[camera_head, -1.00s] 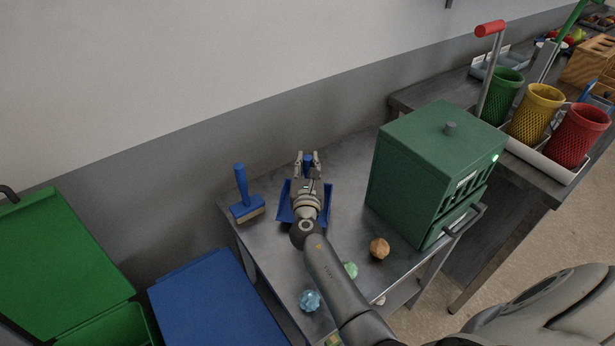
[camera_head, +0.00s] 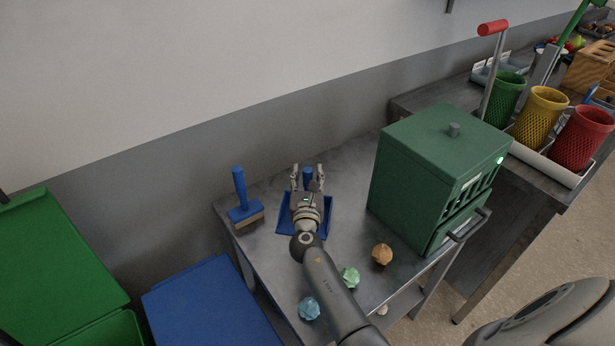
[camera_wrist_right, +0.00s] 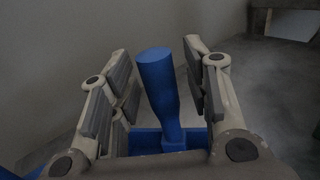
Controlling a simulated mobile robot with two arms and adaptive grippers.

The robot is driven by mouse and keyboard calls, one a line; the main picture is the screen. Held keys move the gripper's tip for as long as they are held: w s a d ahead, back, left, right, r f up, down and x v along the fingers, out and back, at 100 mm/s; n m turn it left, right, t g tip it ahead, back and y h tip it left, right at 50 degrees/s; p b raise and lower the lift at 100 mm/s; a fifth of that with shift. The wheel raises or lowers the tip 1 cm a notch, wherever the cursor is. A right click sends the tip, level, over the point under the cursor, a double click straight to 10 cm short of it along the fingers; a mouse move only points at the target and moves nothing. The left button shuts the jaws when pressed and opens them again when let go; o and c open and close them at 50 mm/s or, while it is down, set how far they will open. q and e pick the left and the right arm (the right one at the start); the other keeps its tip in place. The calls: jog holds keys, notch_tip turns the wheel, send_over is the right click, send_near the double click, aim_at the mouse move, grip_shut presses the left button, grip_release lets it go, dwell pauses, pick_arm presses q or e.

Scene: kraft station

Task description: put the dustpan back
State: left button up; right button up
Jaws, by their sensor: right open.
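The blue dustpan (camera_head: 327,214) lies on the metal table near its back edge, with its handle (camera_head: 308,176) pointing up. My right gripper (camera_head: 308,173) is over the dustpan, its two fingers spread on either side of the handle. In the right wrist view the blue handle (camera_wrist_right: 158,85) stands between the open fingers, with gaps on both sides. Part of the pan is hidden behind my gripper and wrist. My left gripper is not in view.
A blue brush (camera_head: 243,205) stands on the table left of the dustpan. A green box (camera_head: 425,170) stands to the right. Crumpled balls in blue (camera_head: 309,308), green (camera_head: 349,277) and orange (camera_head: 382,254) lie nearer the front. Blue (camera_head: 210,310) and green (camera_head: 60,260) bins are at the lower left.

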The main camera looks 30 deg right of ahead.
jog(key=shift+r, duration=0.1)
jog(key=shift+s+a, duration=0.1)
jog(key=shift+s, duration=0.05)
jog(key=v, duration=1.1)
jog(key=shift+s+b, duration=0.3)
jog(key=shift+a, duration=0.1)
